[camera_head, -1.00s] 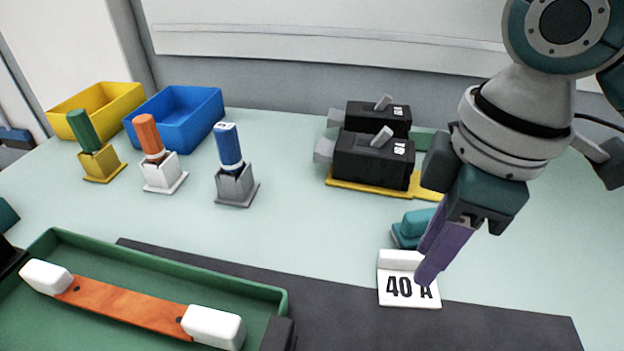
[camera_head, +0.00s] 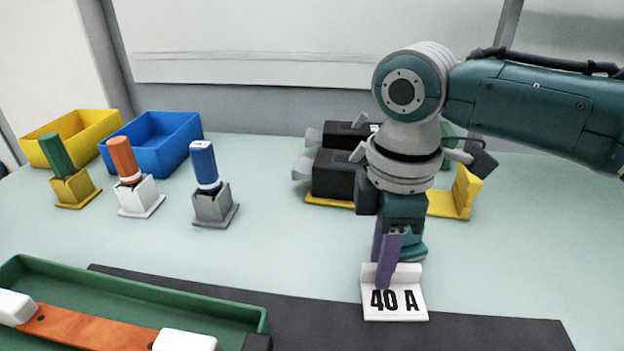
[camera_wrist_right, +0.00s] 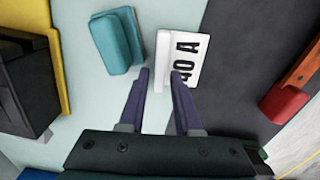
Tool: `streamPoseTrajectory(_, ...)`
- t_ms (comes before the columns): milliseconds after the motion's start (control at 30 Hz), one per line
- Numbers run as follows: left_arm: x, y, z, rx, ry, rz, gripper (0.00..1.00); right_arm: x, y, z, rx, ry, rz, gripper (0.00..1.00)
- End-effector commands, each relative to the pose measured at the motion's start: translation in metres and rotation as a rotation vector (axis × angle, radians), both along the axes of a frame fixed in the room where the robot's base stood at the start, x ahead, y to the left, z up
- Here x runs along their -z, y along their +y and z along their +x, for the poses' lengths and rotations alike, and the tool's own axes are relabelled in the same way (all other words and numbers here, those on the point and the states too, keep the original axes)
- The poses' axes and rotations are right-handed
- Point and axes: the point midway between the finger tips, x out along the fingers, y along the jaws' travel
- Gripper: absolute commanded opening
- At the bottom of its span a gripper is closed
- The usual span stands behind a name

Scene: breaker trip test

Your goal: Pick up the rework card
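A white card marked "40 A" (camera_head: 394,301) with a raised ridge lies at the mat's far edge in the head view. It also shows in the wrist view (camera_wrist_right: 182,60). A teal block with a ridge (camera_head: 412,246) sits just behind it, also in the wrist view (camera_wrist_right: 117,42). No label reading "rework" shows, so I cannot tell which is the rework card. My right gripper (camera_head: 381,278) points down over the white card. In the wrist view its purple fingers (camera_wrist_right: 160,75) are apart and empty, with the white ridge between and beyond their tips. My left gripper is out of view.
Two black breakers (camera_head: 332,175) on a yellow base stand behind my right gripper. Green, orange and blue-handled tools (camera_head: 204,165) stand in holders at left, before yellow and blue bins (camera_head: 158,142). A green tray (camera_head: 150,297) is front left.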

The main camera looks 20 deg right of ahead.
Motion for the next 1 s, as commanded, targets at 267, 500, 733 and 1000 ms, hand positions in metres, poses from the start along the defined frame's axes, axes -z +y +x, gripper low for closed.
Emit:
streamPoseTrajectory(267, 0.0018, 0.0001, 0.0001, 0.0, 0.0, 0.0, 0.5, 0.0076, -0.0002, 0.0, 0.0, -0.001, 0.0, 0.33)
streamPoseTrajectory(500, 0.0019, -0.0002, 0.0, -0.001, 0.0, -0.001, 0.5, 0.0074, -0.0002, 0.0, 0.0, -0.001, 0.0, 0.1)
streamPoseTrajectory(733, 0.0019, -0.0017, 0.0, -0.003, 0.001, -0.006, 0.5, 0.0073, -0.0003, 0.0001, 0.0, -0.001, 0.0, 0.0)
streamPoseTrajectory(1000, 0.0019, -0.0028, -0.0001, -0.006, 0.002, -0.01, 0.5, 0.0072, -0.0004, 0.0001, 0.001, -0.002, -0.001, 0.0)
